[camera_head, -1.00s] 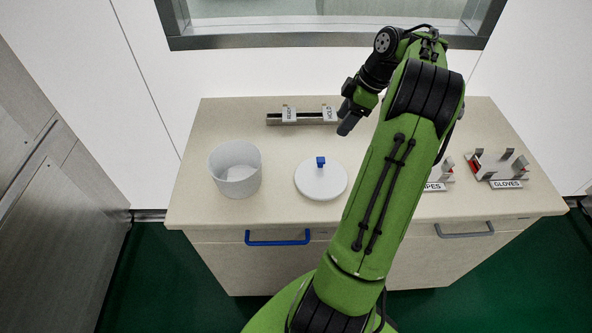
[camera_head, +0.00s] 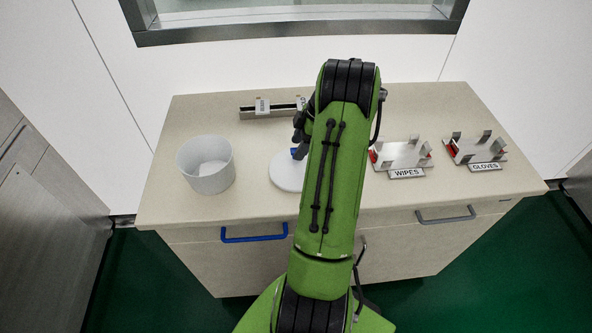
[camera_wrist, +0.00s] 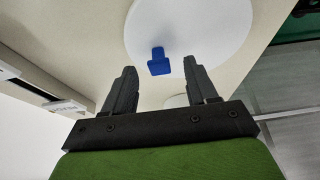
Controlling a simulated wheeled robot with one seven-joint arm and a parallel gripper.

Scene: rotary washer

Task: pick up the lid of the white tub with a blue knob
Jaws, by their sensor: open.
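The white round lid (camera_head: 284,176) lies flat on the counter, right of the open white tub (camera_head: 207,168). Its blue knob (camera_head: 295,153) stands up from the middle, and my arm hides the lid's right part. In the wrist view the lid (camera_wrist: 205,25) and its blue knob (camera_wrist: 158,62) show beyond the fingertips. My gripper (camera_wrist: 160,75) is open and empty, with the knob lined up with the gap between its fingers. I cannot tell whether the fingers are level with the knob. In the head view my gripper (camera_head: 298,142) is beside the knob, mostly hidden by my arm.
A metal rail with labelled tags (camera_head: 262,107) stands at the counter's back. Metal holders labelled WIPES (camera_head: 404,155) and GLOVES (camera_head: 476,149) stand on the right. A blue drawer handle (camera_head: 254,238) and a grey one (camera_head: 445,218) are on the front. The counter's left front is clear.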

